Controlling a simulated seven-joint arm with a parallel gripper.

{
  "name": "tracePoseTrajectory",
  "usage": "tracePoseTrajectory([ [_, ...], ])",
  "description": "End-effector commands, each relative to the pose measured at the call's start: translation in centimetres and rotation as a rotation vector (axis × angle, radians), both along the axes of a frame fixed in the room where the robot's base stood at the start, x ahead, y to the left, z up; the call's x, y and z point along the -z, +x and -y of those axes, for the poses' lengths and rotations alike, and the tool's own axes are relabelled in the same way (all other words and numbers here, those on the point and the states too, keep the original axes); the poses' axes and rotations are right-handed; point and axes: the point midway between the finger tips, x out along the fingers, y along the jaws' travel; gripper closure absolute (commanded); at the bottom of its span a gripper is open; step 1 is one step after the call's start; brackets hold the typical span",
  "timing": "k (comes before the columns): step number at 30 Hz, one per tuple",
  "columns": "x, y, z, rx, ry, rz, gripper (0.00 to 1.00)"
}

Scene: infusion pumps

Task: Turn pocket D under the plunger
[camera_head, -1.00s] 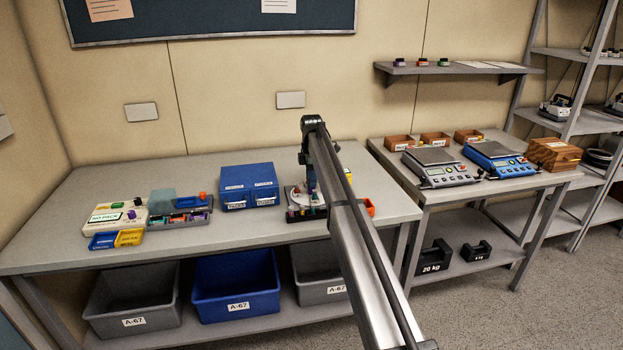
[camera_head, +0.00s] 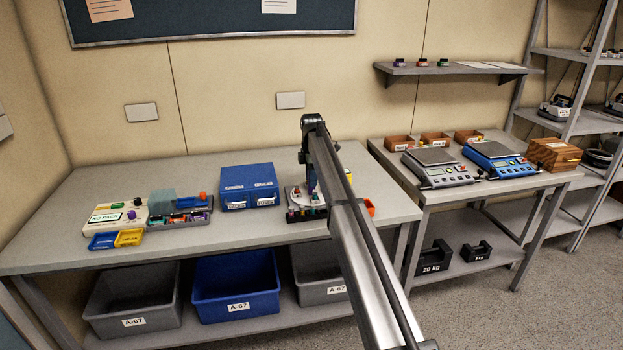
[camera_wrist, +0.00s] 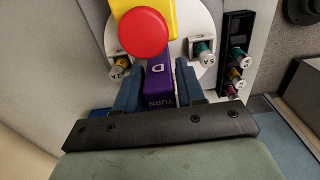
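The purple tab (camera_wrist: 158,88), lettered D and TURN, sticks out from the rim of a pale round turntable (camera_wrist: 108,38) in the wrist view. My gripper (camera_wrist: 160,80) has one blue finger on each side of this tab. The left finger looks flush with it; a thin pale strip shows by the right finger, so a firm hold is unclear. A red round knob (camera_wrist: 143,33) on a yellow part (camera_wrist: 171,12) overhangs the turntable just beyond the tab. In the head view my arm hides much of this device (camera_head: 293,196). No part clearly recognisable as the plunger shows.
Pockets with labelled vials (camera_wrist: 118,66) (camera_wrist: 203,52) flank the tab. A black rack (camera_wrist: 237,25) of vials stands close on the right. In the head view a blue drawer box (camera_head: 249,186) is left of the device; a white panel (camera_head: 115,217) and a tray (camera_head: 183,218) lie farther left.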

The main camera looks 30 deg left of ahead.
Motion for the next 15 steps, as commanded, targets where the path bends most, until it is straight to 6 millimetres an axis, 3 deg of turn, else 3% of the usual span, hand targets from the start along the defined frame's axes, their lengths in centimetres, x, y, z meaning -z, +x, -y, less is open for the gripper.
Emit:
tracePoseTrajectory([
  [5,-2.3,0.0,0.0,0.000,0.001,0.001,0.62],
  [15,-8.9,0.1,-0.1,0.000,0.001,0.001,0.62],
])
